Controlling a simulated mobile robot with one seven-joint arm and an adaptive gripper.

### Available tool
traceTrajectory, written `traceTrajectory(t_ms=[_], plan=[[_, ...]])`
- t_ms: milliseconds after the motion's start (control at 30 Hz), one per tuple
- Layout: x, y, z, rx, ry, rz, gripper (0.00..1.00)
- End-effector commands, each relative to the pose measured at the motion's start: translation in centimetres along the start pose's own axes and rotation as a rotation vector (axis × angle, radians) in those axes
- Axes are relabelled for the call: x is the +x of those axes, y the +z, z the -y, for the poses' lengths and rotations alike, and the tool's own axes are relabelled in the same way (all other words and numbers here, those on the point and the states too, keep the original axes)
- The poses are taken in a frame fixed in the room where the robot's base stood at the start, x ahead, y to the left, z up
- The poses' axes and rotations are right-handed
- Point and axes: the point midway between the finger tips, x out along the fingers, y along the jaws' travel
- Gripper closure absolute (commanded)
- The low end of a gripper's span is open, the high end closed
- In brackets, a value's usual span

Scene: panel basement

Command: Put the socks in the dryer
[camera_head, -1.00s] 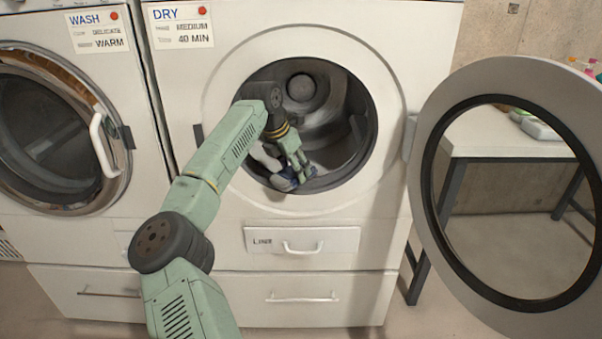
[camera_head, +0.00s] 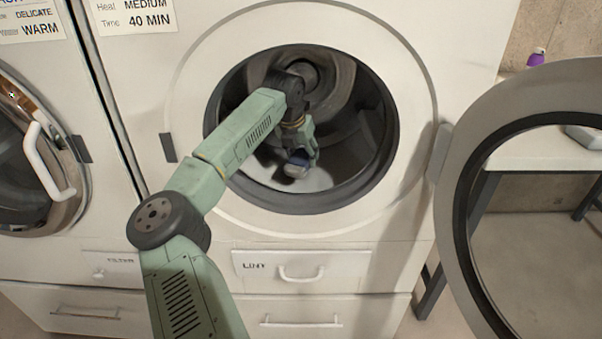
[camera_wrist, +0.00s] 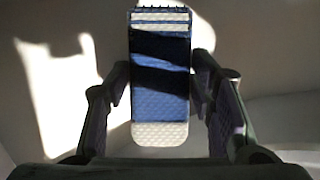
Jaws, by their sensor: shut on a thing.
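A blue sock with white toe and cuff (camera_wrist: 160,122) is between the two fingers of my gripper (camera_wrist: 160,80) in the wrist view. My gripper is shut on it. In the head view my gripper (camera_head: 303,153) reaches through the round opening of the dryer (camera_head: 240,235), with the sock (camera_head: 296,167) low in the drum. The dryer door (camera_head: 470,120) stands wide open to the right. The far side of the sock is hidden. I see no other sock.
The washer (camera_head: 95,235) stands at left with its round door shut. A white table (camera_head: 530,158) is behind the open dryer door. The dryer opening's rim surrounds my arm. The lint drawer (camera_head: 300,264) below is shut.

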Motion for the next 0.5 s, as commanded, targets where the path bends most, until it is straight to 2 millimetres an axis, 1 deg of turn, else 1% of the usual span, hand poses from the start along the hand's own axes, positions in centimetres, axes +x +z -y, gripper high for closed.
traceTrajectory(t_ms=[33, 133, 200, 367, 500], plan=[[1.0, -0.5, 0.1, 0.0, -0.003, -0.003, 0.82], [2.6, -1.1, 0.0, 0.0, -0.003, -0.002, 0.82], [3.3, -1.5, 0.0, 0.0, -0.001, -0.002, 0.82], [4.4, -1.9, 0.0, 0.0, -0.002, -0.002, 0.82], [6.2, -2.7, 0.0, 0.0, -0.003, -0.003, 0.82]])
